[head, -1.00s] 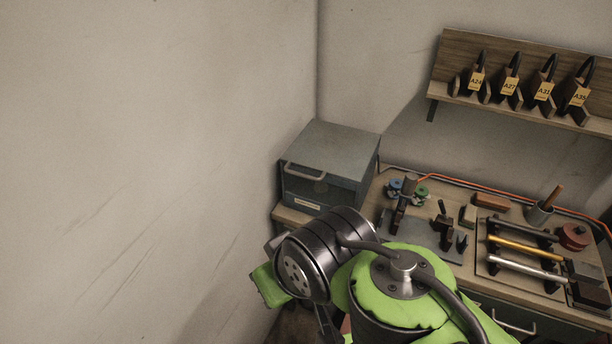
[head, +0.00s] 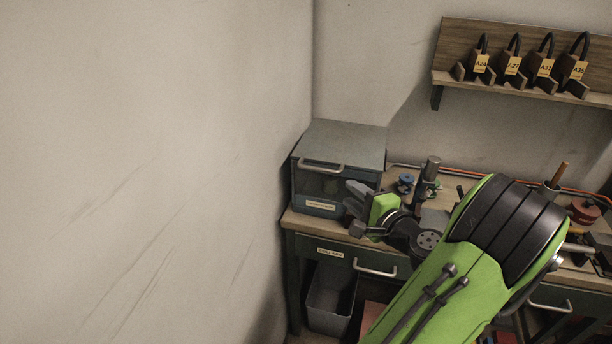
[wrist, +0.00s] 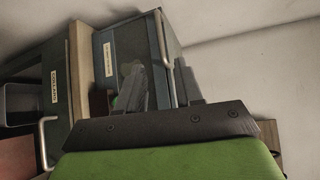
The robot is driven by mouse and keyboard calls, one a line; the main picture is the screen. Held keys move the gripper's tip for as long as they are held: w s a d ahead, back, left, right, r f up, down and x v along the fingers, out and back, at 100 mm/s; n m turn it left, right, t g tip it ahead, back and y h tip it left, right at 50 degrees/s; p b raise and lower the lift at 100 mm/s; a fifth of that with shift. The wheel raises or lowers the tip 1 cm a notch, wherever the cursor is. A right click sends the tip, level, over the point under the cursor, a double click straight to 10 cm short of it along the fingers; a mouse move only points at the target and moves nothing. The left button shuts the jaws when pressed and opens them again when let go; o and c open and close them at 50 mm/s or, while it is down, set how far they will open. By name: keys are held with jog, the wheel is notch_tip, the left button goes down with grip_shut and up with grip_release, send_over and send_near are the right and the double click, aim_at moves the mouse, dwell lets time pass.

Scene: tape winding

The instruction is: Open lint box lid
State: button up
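The lint box is a grey-blue metal box (head: 308,188) on the left end of the bench, against the corner. Its lid (head: 345,143) is down, and a pale bar handle (head: 320,168) runs along the lid's front edge. The handle also shows in the wrist view (wrist: 164,42), where the box looks turned on its side. My gripper (head: 353,197) is in front of the box's lower right front, below and right of the handle. In the wrist view, my two grey fingers (wrist: 160,86) stand apart with nothing held between them. Contact with the box cannot be told.
A drawer with a handle (head: 376,269) is under the bench, beside a grey bin (head: 331,298). Tools and spools (head: 406,183) lie right of the box. A wall closes off the left side.

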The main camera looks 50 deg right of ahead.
aim_at(318, 168)
jog(key=x, duration=1.5)
jog(key=shift+w+a, duration=0.1)
jog(key=shift+w, duration=0.2)
jog(key=shift+c, duration=0.2)
jog(key=shift+f, duration=0.1)
grip_shut()
